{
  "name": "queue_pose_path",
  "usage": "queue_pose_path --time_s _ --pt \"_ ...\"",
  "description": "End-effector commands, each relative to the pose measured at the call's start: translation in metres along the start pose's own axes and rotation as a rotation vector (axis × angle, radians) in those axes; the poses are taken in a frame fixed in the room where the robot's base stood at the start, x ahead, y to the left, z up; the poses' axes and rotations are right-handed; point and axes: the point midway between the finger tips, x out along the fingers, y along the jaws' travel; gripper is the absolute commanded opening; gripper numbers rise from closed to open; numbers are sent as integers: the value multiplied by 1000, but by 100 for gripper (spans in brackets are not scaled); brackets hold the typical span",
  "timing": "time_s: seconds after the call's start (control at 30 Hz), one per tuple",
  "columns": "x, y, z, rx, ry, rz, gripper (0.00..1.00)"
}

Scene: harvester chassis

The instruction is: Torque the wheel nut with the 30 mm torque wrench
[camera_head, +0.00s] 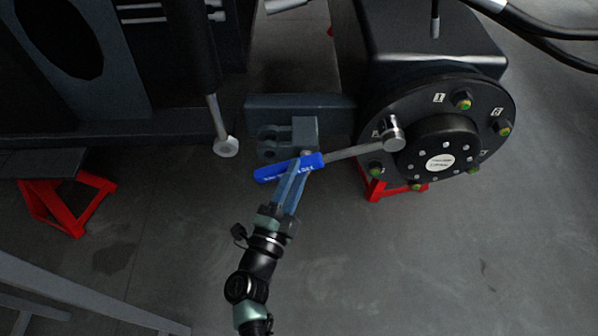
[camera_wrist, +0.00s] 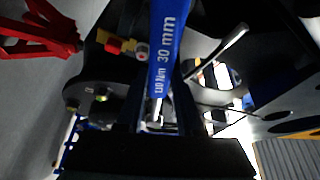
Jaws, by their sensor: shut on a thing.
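The torque wrench (camera_head: 275,172) has a blue handle and a steel shaft that runs right to a round socket head. Its handle also shows in the wrist view (camera_wrist: 164,45), with "30 mm" printed on it. My gripper (camera_head: 304,160) is shut on the handle near its shaft end. The socket head lies over the left side of the black wheel hub (camera_head: 408,99) and appears to sit at a nut position. Any nut under it is hidden. Other wheel nuts (camera_head: 463,100) with green-yellow marks ring the hub, beside number labels.
A grey bracket (camera_head: 300,112) of the chassis stands just behind the handle. A red stand (camera_head: 375,188) is below the hub, and another red stand (camera_head: 65,205) is at the left. A rod with a round end (camera_head: 227,147) hangs left of the wrench. The floor at lower right is clear.

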Motion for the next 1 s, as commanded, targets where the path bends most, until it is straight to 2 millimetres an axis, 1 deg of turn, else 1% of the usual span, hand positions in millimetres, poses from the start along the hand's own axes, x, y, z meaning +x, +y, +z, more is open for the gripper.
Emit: queue_pose_path --time_s 0.03,0.43,0.8,1.0 --pt "1 -6 -1 7 2 -2 0" --pt "1 -7 0 18 2 2 0" --pt "3 -31 -3 109 2 42 0" --pt "3 -36 -3 149 2 60 0"
